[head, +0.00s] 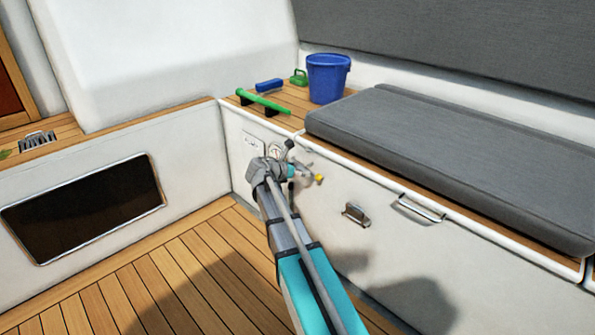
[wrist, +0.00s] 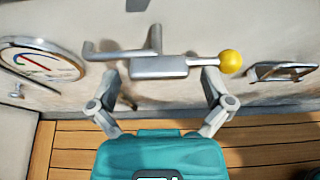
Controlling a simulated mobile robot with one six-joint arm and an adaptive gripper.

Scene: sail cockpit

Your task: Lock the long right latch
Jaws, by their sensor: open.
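A metal latch (wrist: 160,67) with a short body, a bent grey bar to its left and a yellow ball knob (wrist: 230,62) at its right end is fixed on the white locker front. The yellow knob also shows in the head view (head: 319,179). My gripper (wrist: 160,76) is open, its two fingers either side of the latch body; the right finger is close to the knob's rod. I cannot tell whether the fingers touch the latch. In the head view my gripper (head: 291,170) is at the locker front and hides most of the latch.
A metal catch (head: 355,213) and a rail handle (head: 418,208) are to the right on the locker front. A round gauge (wrist: 40,62) is left of the latch. Above are a grey cushion (head: 430,150), a blue bucket (head: 328,78) and a green-handled tool (head: 264,101). The wooden floor (head: 150,270) is clear.

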